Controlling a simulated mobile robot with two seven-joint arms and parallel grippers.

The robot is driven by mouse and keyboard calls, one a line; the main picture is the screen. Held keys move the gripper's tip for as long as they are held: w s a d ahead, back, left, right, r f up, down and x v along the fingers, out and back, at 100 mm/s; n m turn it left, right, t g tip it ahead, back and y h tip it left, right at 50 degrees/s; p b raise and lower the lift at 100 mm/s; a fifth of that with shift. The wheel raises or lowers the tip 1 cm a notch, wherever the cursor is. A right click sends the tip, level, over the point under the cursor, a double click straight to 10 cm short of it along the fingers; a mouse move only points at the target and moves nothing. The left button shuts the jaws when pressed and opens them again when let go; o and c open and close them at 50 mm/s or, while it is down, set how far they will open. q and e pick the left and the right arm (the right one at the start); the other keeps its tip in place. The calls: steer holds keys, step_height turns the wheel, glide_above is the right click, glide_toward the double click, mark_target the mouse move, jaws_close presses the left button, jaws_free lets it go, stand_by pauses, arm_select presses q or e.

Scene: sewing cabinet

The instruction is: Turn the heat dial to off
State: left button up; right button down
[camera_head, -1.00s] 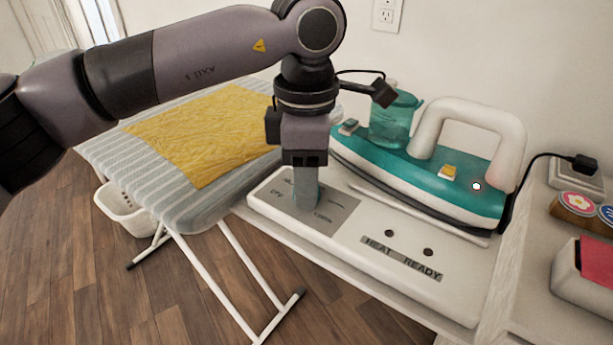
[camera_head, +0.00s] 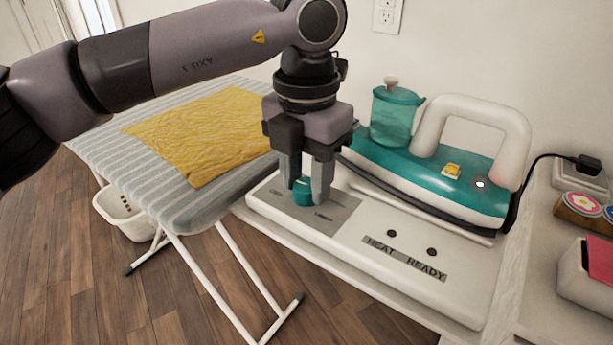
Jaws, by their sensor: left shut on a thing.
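The heat dial (camera_head: 303,193) is a small teal knob on a grey plate (camera_head: 341,215) at the left end of the white iron base (camera_head: 460,295). My left gripper (camera_head: 305,188) points down over it and is shut on the dial, with one finger on each side. The labels on the plate are too small to read, and the gripper hides part of it, so I cannot tell the dial's setting. The teal and white iron (camera_head: 425,180) rests on the base behind the plate. My right gripper is not in view.
An ironing board (camera_head: 185,205) with a yellow cloth (camera_head: 205,130) stands at the left. A white basket (camera_head: 125,217) is under it. The iron's black cord (camera_head: 525,180) runs to the right. Two dark indicator lights (camera_head: 411,242) sit above the HEAT READY label. A red item (camera_head: 598,262) lies at the right.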

mark_target(306, 185)
arm_select(q)
steer(key=n, duration=0.4)
steer(key=shift+r+n+b, duration=0.1)
steer(key=shift+n+b, duration=0.25)
steer(key=shift+n, duration=0.05)
stand_by(0.4)
steer(key=o, duration=1)
steer(key=shift+o, duration=0.2)
steer(key=shift+r+p, duration=0.6)
steer(key=shift+r, duration=2.95)
